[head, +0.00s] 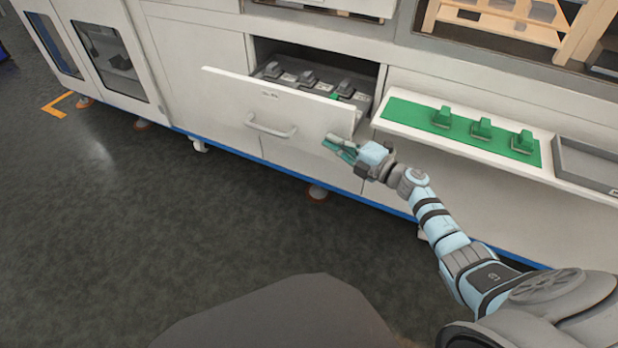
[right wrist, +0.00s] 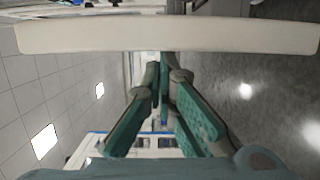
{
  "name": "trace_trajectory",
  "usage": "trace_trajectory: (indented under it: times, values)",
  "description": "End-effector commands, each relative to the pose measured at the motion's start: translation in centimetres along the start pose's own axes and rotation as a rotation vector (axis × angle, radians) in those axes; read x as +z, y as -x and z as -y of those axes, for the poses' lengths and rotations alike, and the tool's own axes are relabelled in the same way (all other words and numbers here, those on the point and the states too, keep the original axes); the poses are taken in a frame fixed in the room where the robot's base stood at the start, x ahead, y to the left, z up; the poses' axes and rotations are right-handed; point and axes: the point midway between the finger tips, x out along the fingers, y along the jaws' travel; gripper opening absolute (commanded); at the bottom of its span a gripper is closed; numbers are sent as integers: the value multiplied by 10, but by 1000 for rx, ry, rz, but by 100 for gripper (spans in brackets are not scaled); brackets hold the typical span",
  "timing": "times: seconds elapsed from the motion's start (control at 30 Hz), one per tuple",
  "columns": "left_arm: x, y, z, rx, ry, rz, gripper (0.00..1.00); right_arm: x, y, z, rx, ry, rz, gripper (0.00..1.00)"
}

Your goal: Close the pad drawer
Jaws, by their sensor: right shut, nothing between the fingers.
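The pad drawer (head: 225,95) is pulled out of the white cabinet, and several dark grey pads (head: 308,79) show inside it. Its white front has a bar handle (head: 270,131). My right gripper (head: 330,143) is shut and empty, at the lower right part of the drawer front, with its green fingers pointing left. In the right wrist view the edge of the drawer front (right wrist: 165,37) runs across, just beyond the fingertips (right wrist: 163,62). I cannot tell whether they touch it. My left gripper is not in view.
Right of the drawer, a white shelf holds a green mat (head: 405,113) with several green-and-grey pieces (head: 481,128) and a grey tray (head: 590,165). Glass-doored cabinets (head: 108,60) stand at the left. The dark floor (head: 200,220) in front is clear.

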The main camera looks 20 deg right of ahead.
Motion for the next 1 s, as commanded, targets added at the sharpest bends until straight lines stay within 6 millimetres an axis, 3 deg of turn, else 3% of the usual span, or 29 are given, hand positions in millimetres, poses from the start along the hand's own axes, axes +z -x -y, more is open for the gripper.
trace_trajectory:
  times: [0.43,0.6,0.67,0.9,1.0]
  values:
    - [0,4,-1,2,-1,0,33,-3,0,-2,0,-1,-2,0]
    - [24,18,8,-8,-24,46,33,-22,0,-6,1,-3,-7,0]
    - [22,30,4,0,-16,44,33,-36,0,-8,0,-5,-9,0]
    - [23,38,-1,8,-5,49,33,-38,70,-2,-4,0,-9,0]
    - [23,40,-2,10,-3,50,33,-37,89,-2,-3,0,-8,0]
